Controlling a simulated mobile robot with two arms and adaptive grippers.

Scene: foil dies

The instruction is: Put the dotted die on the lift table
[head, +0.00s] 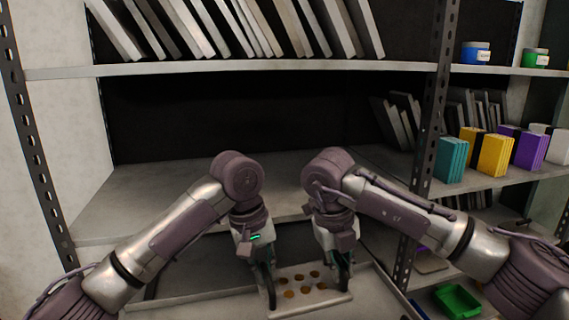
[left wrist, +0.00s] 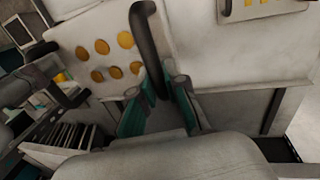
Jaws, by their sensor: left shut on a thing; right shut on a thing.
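The dotted die (head: 304,279), a pale plate with several orange round dots, is low in the middle of the head view. My left gripper (head: 268,283) is shut at its left end and my right gripper (head: 343,278) at its right end. In the left wrist view the die (left wrist: 88,38) shows beside a dark curved handle (left wrist: 146,45), with my left fingers (left wrist: 160,100) around the handle's lower end. A pale rimmed surface (head: 205,305), likely the lift table, lies below the die. I cannot tell whether the die touches it.
A wide, empty shelf bay (head: 150,190) lies beyond my arms. Leaning plates (head: 270,28) fill the shelf above. Shelf uprights (head: 425,150) stand at both sides. Coloured blocks (head: 495,154) and a green bin (head: 457,300) are at the right. Another plate with yellow marks (left wrist: 235,12) shows in the wrist view.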

